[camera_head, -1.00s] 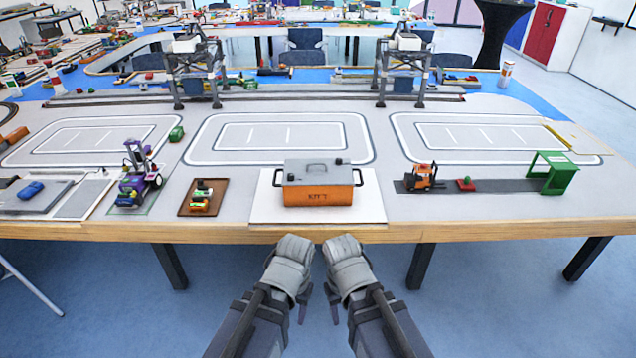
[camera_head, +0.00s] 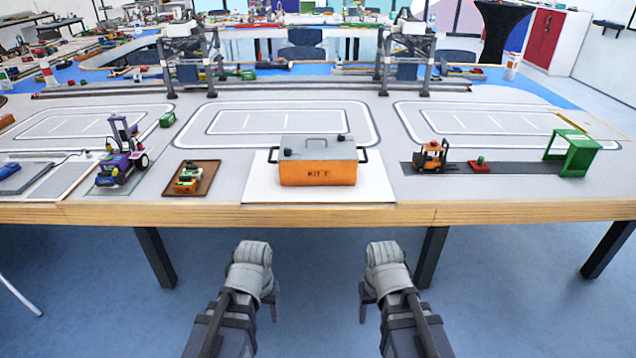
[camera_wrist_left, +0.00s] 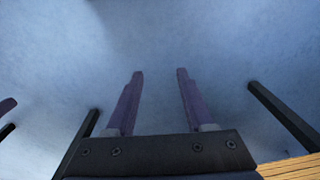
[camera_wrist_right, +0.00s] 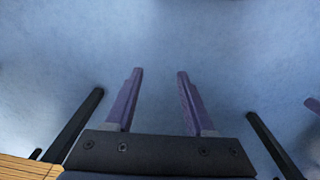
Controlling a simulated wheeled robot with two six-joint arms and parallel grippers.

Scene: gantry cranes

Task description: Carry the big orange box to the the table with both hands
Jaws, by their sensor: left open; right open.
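The big orange box (camera_head: 318,173) has a grey lid with a top handle and a dark handle at each side. It stands upright on a white board (camera_head: 262,190) near the front edge of the table (camera_head: 440,185). My left gripper (camera_head: 274,303) is in front of and below the table edge, left of the box. My right gripper (camera_head: 364,303) is likewise below the edge, right of the box. Both are apart from the box. The left wrist view shows the left fingers (camera_wrist_left: 155,100) spread and empty over floor. The right wrist view shows the right fingers (camera_wrist_right: 157,100) spread and empty.
A brown tray (camera_head: 204,180) with small parts and a purple vehicle (camera_head: 122,165) stand left of the box. An orange forklift (camera_head: 431,156) and a green frame (camera_head: 572,152) stand right. Gantry cranes (camera_head: 190,60) stand behind. Table legs (camera_head: 155,258) stand below the edge.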

